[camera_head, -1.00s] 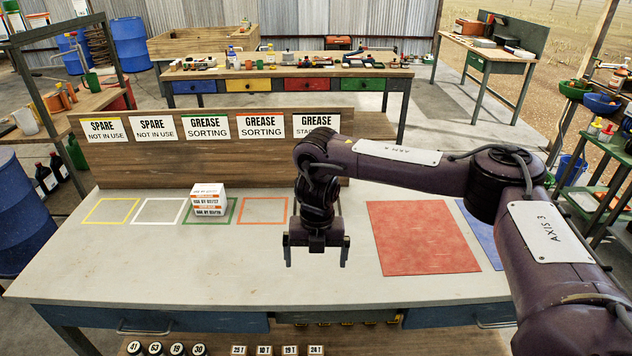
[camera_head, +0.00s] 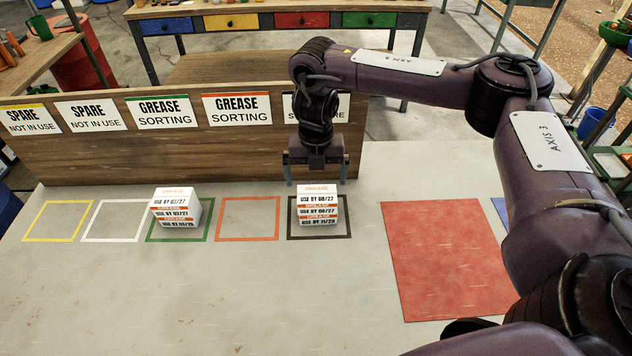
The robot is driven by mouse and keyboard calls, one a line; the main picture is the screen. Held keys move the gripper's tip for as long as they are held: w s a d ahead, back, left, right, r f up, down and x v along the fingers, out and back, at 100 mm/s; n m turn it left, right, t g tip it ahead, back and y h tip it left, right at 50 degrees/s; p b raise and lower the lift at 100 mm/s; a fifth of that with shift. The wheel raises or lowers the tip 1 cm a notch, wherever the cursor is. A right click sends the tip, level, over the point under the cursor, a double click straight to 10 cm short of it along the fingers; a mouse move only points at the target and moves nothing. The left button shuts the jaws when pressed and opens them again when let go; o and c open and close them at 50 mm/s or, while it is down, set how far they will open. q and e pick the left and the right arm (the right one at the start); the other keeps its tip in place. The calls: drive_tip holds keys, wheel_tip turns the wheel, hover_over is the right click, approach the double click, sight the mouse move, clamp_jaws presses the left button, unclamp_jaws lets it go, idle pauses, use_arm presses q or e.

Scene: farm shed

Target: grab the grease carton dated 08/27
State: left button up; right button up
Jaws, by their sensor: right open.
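A stack of white grease cartons (camera_head: 317,208) with orange bands stands in the dark-outlined square. Its top label seems to read USE BY 08/27; the middle one is hard to read, perhaps 06/27 or 08/27, and the lowest looks like 11/28. A second carton stack (camera_head: 175,210) stands in the green square, its small labels reading about 02/27, 03/27 and 03/28. My right gripper (camera_head: 316,180) is open and empty, pointing down at the back of the dark-square stack. Its fingers appear on either side of the stack's top; I cannot tell the exact height. My left gripper is out of view.
The orange square (camera_head: 248,218) between the stacks is empty, as are the white square (camera_head: 117,220) and yellow square (camera_head: 59,220). A wooden signboard (camera_head: 90,150) stands along the table's back. A bare red mat (camera_head: 445,260) lies right. The front tabletop is clear.

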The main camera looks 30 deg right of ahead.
sight(317, 193)
drive_tip(key=shift+w+f, duration=0.1)
drive_tip(key=shift+f, duration=0.35)
drive_tip(key=shift+s+f+b, duration=0.2)
drive_tip(key=shift+f+b, duration=0.1)
drive_tip(key=shift+f, duration=0.85)
drive_tip(key=shift+d+f, duration=0.15)
drive_tip(key=shift+f, duration=2.1)
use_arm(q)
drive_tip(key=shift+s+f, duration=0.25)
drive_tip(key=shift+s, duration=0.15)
use_arm(e)
drive_tip(key=c, duration=0.9)
